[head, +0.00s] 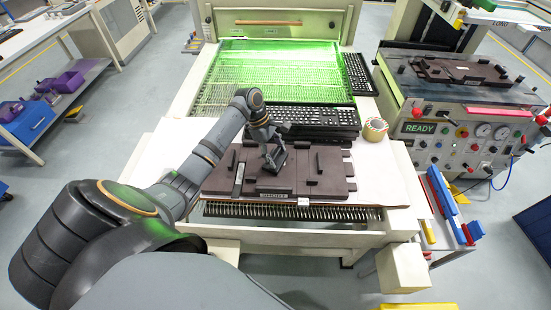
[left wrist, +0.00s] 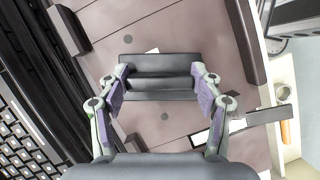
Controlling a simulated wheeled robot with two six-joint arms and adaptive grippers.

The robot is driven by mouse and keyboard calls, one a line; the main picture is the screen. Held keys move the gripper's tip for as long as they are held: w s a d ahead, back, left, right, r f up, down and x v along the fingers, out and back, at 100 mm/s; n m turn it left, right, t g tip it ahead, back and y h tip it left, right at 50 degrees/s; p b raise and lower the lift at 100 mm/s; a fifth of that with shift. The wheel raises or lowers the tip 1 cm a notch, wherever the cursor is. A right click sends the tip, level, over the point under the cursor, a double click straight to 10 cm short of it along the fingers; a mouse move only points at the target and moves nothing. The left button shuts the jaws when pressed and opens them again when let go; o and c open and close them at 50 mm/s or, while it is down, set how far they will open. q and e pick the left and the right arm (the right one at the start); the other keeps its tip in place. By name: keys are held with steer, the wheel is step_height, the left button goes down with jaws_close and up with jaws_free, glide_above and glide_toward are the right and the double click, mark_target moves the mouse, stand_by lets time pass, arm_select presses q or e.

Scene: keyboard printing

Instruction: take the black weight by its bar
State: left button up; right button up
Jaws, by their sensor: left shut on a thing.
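The black weight (left wrist: 160,90), with a bar along it, sits between the two fingers of my left gripper (left wrist: 160,88) in the left wrist view. The fingers close on the bar from both sides. In the head view my left gripper (head: 274,152) reaches down to the weight (head: 276,161), which is over the dark brown jig plate (head: 325,180) and partly hidden by the gripper. I cannot tell whether the weight touches the plate. My right gripper is not in view.
A stack of black keyboards (head: 315,118) lies just behind the plate, with a tape roll (head: 375,129) to its right. A green-lit conveyor (head: 270,75) is at the back. A machine with a READY display (head: 419,127) stands at the right.

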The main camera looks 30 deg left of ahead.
mark_target(276, 153)
arm_select(q)
steer(key=shift+r, duration=0.15)
steer(key=shift+w+r, duration=0.1)
steer(key=shift+r, duration=0.4)
step_height(276, 153, up, 2)
steer(key=s+d+r, duration=0.8)
steer(key=s+r, duration=0.1)
steer(key=s, duration=0.2)
steer(key=shift+d+r, duration=0.35)
steer(key=shift+s, duration=0.1)
steer(key=o, duration=1)
steer(key=shift+c, duration=0.2)
steer(key=c, duration=1.2)
